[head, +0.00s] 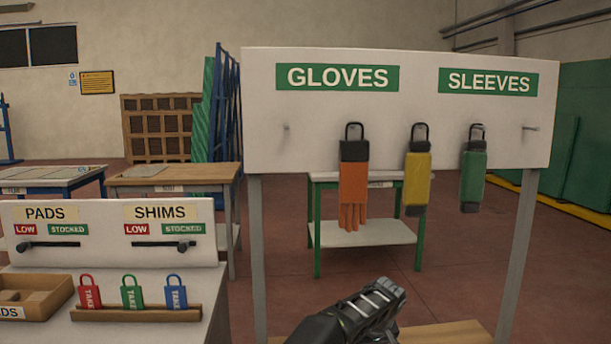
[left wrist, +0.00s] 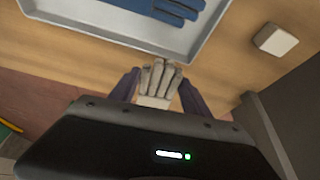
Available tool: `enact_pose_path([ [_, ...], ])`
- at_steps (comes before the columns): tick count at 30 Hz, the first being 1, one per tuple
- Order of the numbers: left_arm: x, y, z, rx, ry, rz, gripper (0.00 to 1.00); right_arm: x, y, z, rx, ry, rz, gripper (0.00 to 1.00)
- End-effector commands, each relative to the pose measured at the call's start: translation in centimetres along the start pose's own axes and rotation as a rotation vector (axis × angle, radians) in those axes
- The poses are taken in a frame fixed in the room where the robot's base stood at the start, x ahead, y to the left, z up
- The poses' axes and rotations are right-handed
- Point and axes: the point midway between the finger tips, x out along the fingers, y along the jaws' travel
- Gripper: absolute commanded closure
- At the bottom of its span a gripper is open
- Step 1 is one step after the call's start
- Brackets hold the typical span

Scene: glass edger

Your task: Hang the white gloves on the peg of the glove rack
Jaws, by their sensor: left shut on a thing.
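In the left wrist view my left gripper (left wrist: 156,84) is shut on the white gloves (left wrist: 157,78). Their pale fingers show between its two dark fingers, above a wooden surface; the rest is hidden by the gripper body. In the head view the black wrist part of my left arm (head: 345,318) is low in front of the glove rack (head: 420,75), and I cannot make out the gloves there. Under the GLOVES sign (head: 338,77), a bare peg (head: 286,126) is at the left and orange gloves (head: 353,185) hang to its right. My right gripper is not in view.
Yellow (head: 417,180) and green (head: 473,178) sleeves hang right of the orange gloves; the far right peg (head: 531,128) is bare. In the left wrist view a tray (left wrist: 95,50) holds blue gloves (left wrist: 165,10), beside a white block (left wrist: 276,38). A PADS and SHIMS stand (head: 110,262) is left.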

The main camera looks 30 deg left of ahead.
Motion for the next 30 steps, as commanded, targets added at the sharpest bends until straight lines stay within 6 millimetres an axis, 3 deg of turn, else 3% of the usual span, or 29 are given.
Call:
enact_pose_path([
  [8, -1.4, -0.4, 2.5, 0.138, 0.000, 0.051, 0.91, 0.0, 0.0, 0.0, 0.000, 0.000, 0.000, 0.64],
  [14, -3.5, -1.8, 7.7, 0.347, 0.002, 0.133, 0.91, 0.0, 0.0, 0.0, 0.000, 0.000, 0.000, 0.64],
  [22, -5.7, -4.9, 16.9, 0.604, 0.003, 0.248, 0.91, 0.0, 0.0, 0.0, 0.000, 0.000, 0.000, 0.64],
  [26, -6.1, -5.9, 19.6, 0.666, 0.003, 0.277, 0.91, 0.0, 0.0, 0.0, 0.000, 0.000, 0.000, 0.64],
  [30, -6.2, -6.2, 20.5, 0.689, 0.002, 0.287, 0.91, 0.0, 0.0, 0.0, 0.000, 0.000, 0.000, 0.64],
])
